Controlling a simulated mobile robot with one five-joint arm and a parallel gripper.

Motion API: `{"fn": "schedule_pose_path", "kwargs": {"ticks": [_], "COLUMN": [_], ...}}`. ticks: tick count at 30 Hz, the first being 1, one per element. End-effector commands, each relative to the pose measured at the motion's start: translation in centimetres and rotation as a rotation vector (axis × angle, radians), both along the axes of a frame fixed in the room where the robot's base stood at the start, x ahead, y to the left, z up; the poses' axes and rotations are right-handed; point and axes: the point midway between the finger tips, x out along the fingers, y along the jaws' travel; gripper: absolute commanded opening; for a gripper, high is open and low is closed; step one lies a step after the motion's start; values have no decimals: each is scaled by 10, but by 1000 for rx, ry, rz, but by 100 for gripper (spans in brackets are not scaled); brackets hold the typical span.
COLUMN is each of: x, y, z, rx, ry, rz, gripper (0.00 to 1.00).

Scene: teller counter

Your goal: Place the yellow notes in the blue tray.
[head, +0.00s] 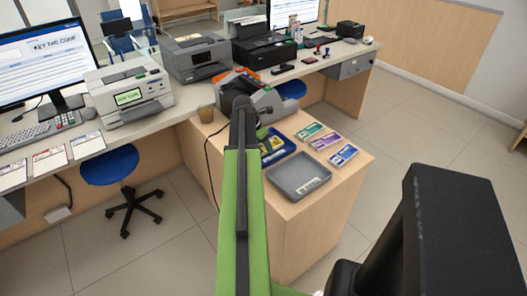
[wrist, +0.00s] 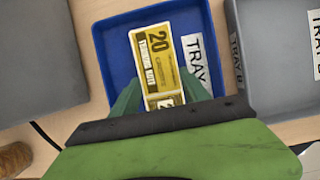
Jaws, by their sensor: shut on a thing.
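The yellow notes (wrist: 157,60), a banded bundle marked 20, show in the wrist view over the floor of the blue tray (wrist: 104,57). My gripper (wrist: 163,92) is shut on the near end of the bundle, with a green finger at each side. The bundle lies within the tray's outline; I cannot tell whether it touches the floor. The tray's label is partly covered by a finger. In the head view the blue tray (head: 291,146) is on the wooden side counter, partly hidden by my arm.
A grey tray (head: 299,188) labelled TRAY B sits close beside the blue one. Green (head: 309,131), purple (head: 325,141) and blue (head: 343,154) note bundles lie to the right. A grey and orange machine (head: 262,95) stands behind. A brown cup (head: 206,113) is at the left.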

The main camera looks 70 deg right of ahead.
Motion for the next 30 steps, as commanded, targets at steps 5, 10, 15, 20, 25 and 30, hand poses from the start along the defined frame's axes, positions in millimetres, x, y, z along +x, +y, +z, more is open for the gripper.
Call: {"fn": "schedule_pose_path", "kwargs": {"ticks": [5,10,15,20,25,30], "x": [0,-1,-1,-1,-1,3], "y": [0,0,0,0,0,6], "z": [1,-1,-1,-1,5,28], "rx": [0,0,0,0,0,0], "ry": [0,0,0,0,0,0], "rz": [0,-1,-1,-1,-1,0], "gripper": [7,63,75,75,75,75]}}
